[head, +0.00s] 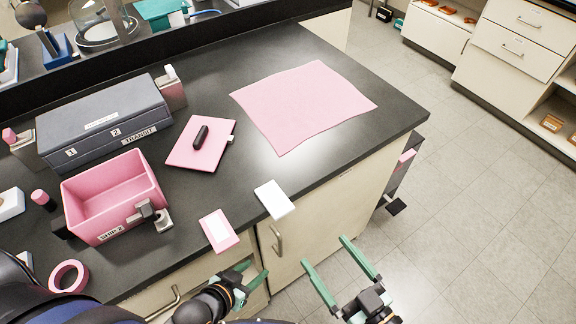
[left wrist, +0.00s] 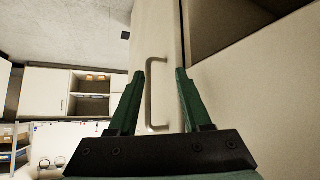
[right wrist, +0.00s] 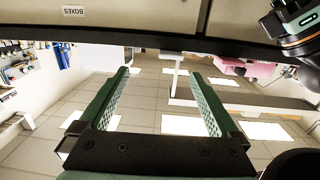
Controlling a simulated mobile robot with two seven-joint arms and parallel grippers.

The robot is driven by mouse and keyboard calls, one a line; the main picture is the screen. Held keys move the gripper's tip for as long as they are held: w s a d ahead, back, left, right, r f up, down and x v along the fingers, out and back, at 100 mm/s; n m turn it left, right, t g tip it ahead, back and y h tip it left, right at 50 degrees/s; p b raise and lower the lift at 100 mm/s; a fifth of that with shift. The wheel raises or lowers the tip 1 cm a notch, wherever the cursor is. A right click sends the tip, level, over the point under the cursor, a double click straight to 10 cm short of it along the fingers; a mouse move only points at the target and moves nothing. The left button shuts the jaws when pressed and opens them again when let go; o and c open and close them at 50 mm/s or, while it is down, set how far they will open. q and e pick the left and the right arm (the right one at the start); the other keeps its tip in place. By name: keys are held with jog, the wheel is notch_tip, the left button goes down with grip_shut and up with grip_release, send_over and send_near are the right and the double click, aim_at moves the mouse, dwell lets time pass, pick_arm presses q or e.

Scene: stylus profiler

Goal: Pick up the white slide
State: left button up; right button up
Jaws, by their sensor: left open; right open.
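The white slide (head: 274,199) is a flat white rectangle lying at the front edge of the dark bench in the head view, apparently reaching slightly over the edge. My left gripper (head: 254,270) is open and empty, low in front of the cabinet, below the slide. In the left wrist view my left gripper (left wrist: 160,74) faces the cabinet front, with a door handle (left wrist: 155,92) showing between its fingers. My right gripper (head: 324,250) is open and empty in front of the bench, below and right of the slide. The right wrist view shows its jaws (right wrist: 160,73) wide apart.
A pink bin (head: 112,187), a grey transit case (head: 105,117) and a pink pad with a black object (head: 190,150) stand further left. A pink sheet (head: 303,105) lies behind. Bench right of the slide is clear.

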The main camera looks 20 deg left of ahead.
jog(key=r, duration=0.1)
jog(key=y+b, duration=0.1)
jog(key=b, duration=0.2)
send_near(285, 214)
jog(key=x, duration=0.5)
jog(key=w+a+b, duration=0.2)
jog(key=b, duration=0.1)
jog(key=shift+w+a+f+n+g, duration=0.1)
jog(key=shift+w+a+n+g, duration=0.2)
jog(key=shift+a+n, duration=0.1)
jog(key=shift+w+a, duration=0.25)
jog(key=shift+a, duration=0.15)
pick_arm(q)
notch_tip(285, 214, down, 6)
jog(key=shift+r, duration=0.25)
pick_arm(e)
jog(key=c, duration=1.4)
